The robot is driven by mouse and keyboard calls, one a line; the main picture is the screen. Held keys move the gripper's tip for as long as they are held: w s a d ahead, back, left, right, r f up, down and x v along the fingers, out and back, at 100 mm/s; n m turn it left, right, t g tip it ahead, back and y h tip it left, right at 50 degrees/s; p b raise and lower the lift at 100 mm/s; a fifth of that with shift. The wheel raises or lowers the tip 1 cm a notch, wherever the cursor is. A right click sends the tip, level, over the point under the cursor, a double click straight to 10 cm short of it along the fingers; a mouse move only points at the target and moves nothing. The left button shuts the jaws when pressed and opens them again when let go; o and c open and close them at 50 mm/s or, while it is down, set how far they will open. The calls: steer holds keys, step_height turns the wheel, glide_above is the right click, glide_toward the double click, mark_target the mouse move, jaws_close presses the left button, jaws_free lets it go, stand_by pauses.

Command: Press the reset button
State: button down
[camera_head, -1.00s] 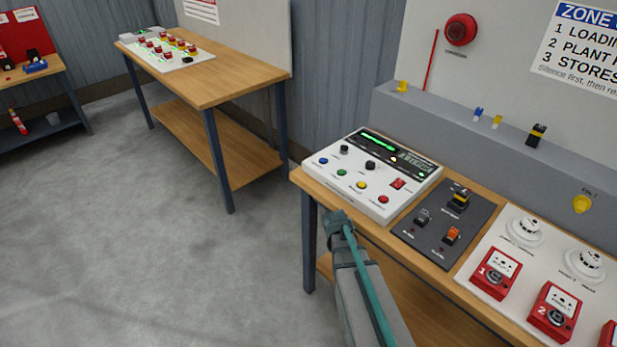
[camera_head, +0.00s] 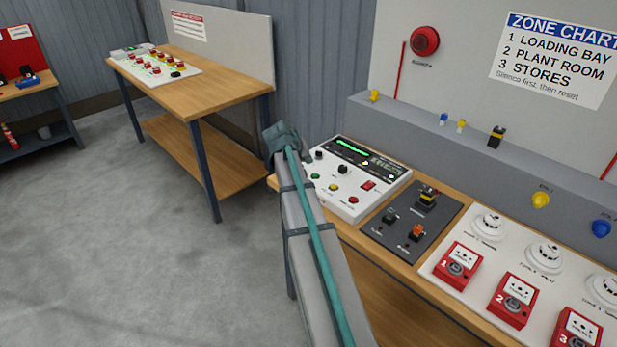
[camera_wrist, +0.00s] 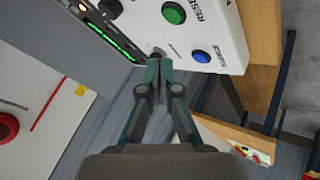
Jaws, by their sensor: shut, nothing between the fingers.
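The white control panel (camera_head: 376,190) sits at the left end of the right bench. Its green button (camera_wrist: 174,13) lies beside partly visible lettering that reads "RESE" in the wrist view; in the head view the green button (camera_head: 315,176) is just right of my arm. A blue button (camera_wrist: 201,56) is on the same panel; my arm hides it in the head view. My gripper (camera_wrist: 159,66) is shut and empty. In the wrist view its tips overlap the panel's edge near a black knob, left of the blue button and below the green one. Contact cannot be told.
A yellow button (camera_head: 333,188) and red button (camera_head: 354,200) share the panel. A dark switch plate (camera_head: 395,250) and red call points (camera_head: 458,265) stand right of it. A grey ledge (camera_head: 420,124) runs behind. Another wooden bench (camera_head: 200,92) stands left; the floor between is clear.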

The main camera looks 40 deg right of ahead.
mark_target(314, 176)
steer(key=shift+h, duration=0.4)
steer(key=d+r, duration=0.1)
steer(key=r, duration=0.1)
steer(key=d+r, duration=0.1)
steer(key=d, duration=0.1)
steer(key=shift+d+r, duration=0.15)
steer(key=shift+r, duration=0.2)
steer(key=shift+f, duration=0.15)
steer(key=shift+f+b, duration=2.3)
steer(key=shift+f, duration=2)
steer(key=shift+f, duration=0.1)
steer(key=shift+f+b, duration=0.3)
steer(key=shift+f, duration=0.05)
steer(key=shift+f+b, duration=0.3)
steer(key=shift+f, duration=0.15)
steer(key=shift+r, duration=0.2)
steer(key=shift+r+p, duration=0.4)
steer(key=shift+r, duration=0.3)
